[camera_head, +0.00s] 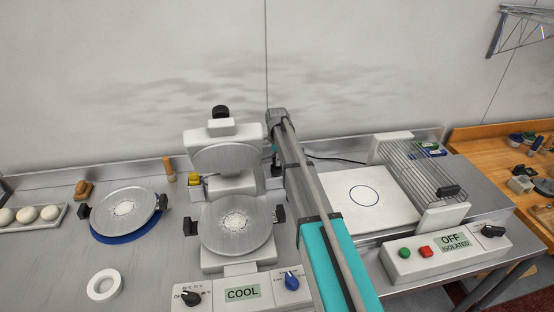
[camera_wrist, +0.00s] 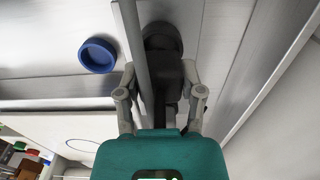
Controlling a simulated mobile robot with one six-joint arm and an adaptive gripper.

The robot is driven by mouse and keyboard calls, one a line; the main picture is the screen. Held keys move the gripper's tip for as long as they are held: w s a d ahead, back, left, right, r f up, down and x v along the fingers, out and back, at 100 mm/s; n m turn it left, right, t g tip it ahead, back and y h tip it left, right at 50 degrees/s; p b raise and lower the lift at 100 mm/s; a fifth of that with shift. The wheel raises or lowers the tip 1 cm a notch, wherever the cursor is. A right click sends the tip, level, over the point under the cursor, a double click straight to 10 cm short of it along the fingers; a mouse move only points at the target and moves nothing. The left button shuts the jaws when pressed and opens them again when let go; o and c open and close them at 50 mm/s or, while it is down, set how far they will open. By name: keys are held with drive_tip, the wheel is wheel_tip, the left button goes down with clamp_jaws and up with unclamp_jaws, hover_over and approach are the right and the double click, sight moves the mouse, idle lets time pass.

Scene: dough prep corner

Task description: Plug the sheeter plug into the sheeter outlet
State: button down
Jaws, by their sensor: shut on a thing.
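My gripper (camera_wrist: 160,75) is shut on a dark plug (camera_wrist: 168,82) in the wrist view. A dark round fitting (camera_wrist: 161,38), which looks like the outlet, lies just beyond the plug, in line with it. I cannot tell whether the plug touches or enters it. A grey bar crosses in front and hides part of both. In the head view my arm and the press hide the gripper, plug and outlet. The sheeter (camera_head: 425,205), with a wire rack and a display reading OFF ISOLATED, stands at the right. A black cable (camera_head: 335,159) runs behind it.
A blue round cap or socket (camera_wrist: 97,55) is left of the dark fitting. The press (camera_head: 236,222), its display reading COOL, stands close left of my arm. A round plate (camera_head: 122,212), a white ring (camera_head: 105,285) and a dough tray (camera_head: 34,216) are farther left.

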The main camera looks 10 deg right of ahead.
drive_tip(key=shift+f+b, duration=0.65)
drive_tip(key=shift+f, duration=0.1)
drive_tip(key=shift+c, duration=0.7)
unclamp_jaws()
drive_tip(key=shift+r, duration=0.1)
drive_tip(key=shift+r+p, duration=4.05)
drive_tip(key=shift+p, duration=0.05)
